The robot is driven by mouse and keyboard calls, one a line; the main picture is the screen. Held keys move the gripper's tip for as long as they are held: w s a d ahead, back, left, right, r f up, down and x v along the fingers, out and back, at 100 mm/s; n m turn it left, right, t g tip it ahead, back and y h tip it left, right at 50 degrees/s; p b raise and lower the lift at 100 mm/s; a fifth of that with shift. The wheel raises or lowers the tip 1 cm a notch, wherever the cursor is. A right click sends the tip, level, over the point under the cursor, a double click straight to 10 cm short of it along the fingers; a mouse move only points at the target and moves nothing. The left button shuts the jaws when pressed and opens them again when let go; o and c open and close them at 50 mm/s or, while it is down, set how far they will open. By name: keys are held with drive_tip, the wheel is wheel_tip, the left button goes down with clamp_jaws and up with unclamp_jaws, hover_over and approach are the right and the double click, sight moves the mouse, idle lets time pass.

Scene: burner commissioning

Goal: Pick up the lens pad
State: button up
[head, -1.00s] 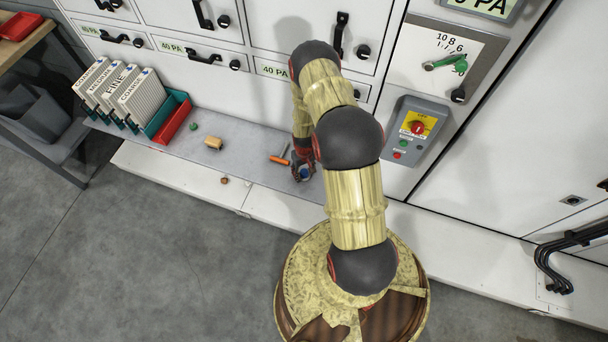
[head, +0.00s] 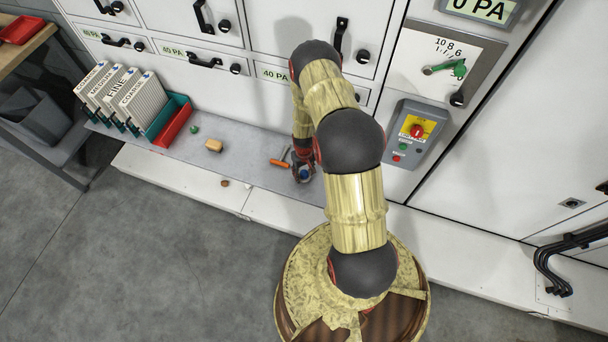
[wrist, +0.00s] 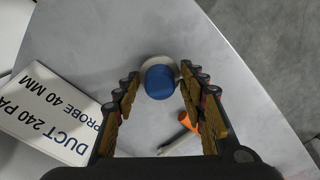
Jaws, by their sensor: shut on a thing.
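The lens pad, a blue knob on a pale round base, sits between my fingers in the wrist view (wrist: 160,82). In the head view its blue top (head: 304,174) shows small at the end of my arm, over the grey shelf (head: 250,170). My gripper (head: 302,168) is closed in on it, with one finger on each side in the wrist view (wrist: 160,76). Whether the pad touches the shelf or is lifted clear is hard to tell. The fingers and wrist hide part of it in the head view.
An orange-handled tool (head: 279,163) lies just left of my gripper. A tan block (head: 213,145) and a green piece (head: 194,129) lie further left, near red and green bins (head: 173,122) and upright filters (head: 140,100). A "DUCT 240 PA" label plate (wrist: 50,115) is near the left finger.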

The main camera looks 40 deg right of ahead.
drive_tip(key=s+a+r+p, duration=0.4)
drive_tip(key=s+a+r, duration=0.1)
drive_tip(key=s+r, duration=0.6)
drive_tip(key=shift+s, duration=1)
drive_tip(key=shift+r, duration=0.1)
drive_tip(key=o, duration=0.6)
drive_tip(key=shift+c, duration=0.2)
drive_tip(key=c, duration=0.4)
